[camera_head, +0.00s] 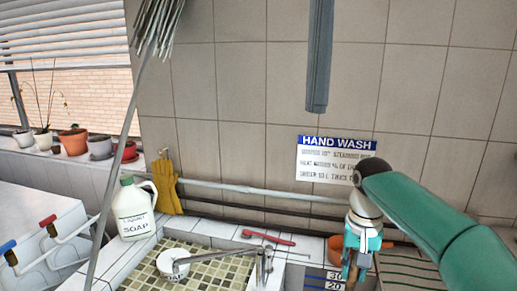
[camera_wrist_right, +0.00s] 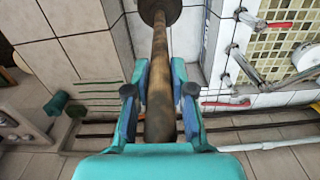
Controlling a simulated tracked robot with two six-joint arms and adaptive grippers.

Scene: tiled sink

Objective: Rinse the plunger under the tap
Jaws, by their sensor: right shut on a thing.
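My right gripper (camera_head: 356,252) is shut on the plunger's wooden handle (camera_head: 351,272) at the right of the head view. In the right wrist view, the gripper (camera_wrist_right: 159,98) has a finger on each side of the plunger's worn brown handle (camera_wrist_right: 160,70). The plunger's dark cup (camera_wrist_right: 160,9) is at the top edge, partly cut off. The metal tap (camera_head: 262,265) stands over the tiled sink (camera_head: 215,278), left of the gripper. The tap also shows in the wrist view (camera_wrist_right: 243,66), right of the plunger. My left gripper is not in view.
A liquid soap jug (camera_head: 134,212) stands on the sink's left rim. A white soap cup (camera_head: 173,266) is in the sink. A red-handled tool (camera_head: 268,238) lies along the back rim. Yellow gloves (camera_head: 165,186) hang by the wall; pipes (camera_head: 230,187) run along it.

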